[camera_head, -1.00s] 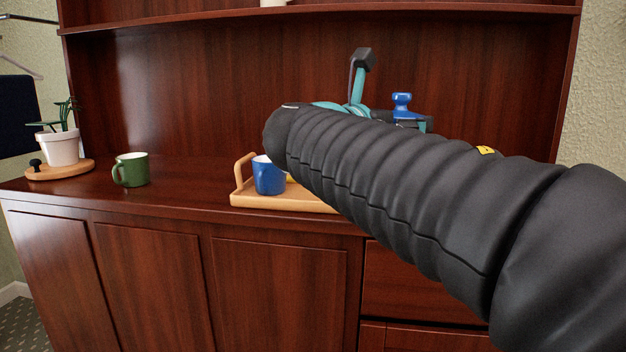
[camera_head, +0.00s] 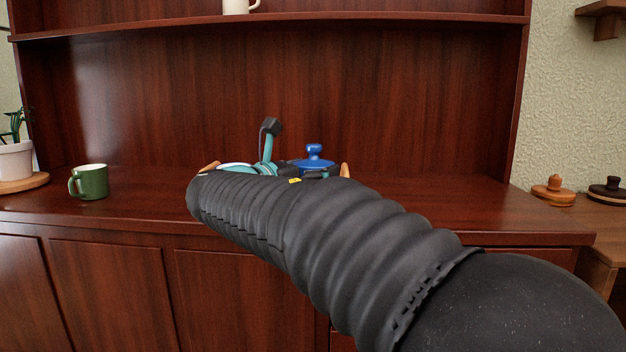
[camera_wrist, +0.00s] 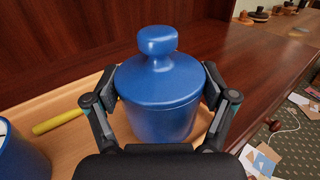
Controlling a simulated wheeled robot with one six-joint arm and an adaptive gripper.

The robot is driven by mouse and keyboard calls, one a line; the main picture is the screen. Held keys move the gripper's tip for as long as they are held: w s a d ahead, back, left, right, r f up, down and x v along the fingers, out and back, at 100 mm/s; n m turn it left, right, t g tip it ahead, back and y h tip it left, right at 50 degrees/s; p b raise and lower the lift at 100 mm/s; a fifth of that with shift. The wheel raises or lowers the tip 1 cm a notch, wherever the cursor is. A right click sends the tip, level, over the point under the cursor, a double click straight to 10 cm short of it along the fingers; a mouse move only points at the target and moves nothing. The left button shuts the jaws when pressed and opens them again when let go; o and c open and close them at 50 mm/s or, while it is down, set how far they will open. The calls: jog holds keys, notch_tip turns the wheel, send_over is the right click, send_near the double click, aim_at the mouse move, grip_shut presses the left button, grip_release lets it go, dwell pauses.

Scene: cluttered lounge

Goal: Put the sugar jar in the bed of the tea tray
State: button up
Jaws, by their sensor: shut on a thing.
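The sugar jar (camera_wrist: 160,95) is blue with a knobbed lid and is upright in the wrist view. My gripper (camera_wrist: 162,78) is shut on it, one finger at each side. In the head view the jar's lid (camera_head: 314,163) shows above my arm, between the tray's handles. The tea tray (camera_wrist: 66,148) is light wood and lies below the jar. Its right handle (camera_head: 345,170) shows in the head view, where my arm hides most of the tray. I cannot tell whether the jar's base touches the tray bed.
A blue mug (camera_wrist: 20,155) and a yellow stick-like thing (camera_wrist: 58,122) are on the tray, left of the jar. A green mug (camera_head: 90,182) and a potted plant (camera_head: 15,160) stand left on the cabinet top. The cabinet top (camera_head: 440,195) is clear to the right.

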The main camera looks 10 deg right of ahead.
jog(key=shift+f, duration=0.8)
jog(key=shift+f, duration=0.15)
jog(key=o, duration=1.7)
jog(key=shift+c, duration=0.2)
jog(key=shift+s+a, duration=0.15)
jog(key=v, duration=1.1)
jog(key=shift+s+a, duration=0.2)
jog(key=shift+s, duration=0.05)
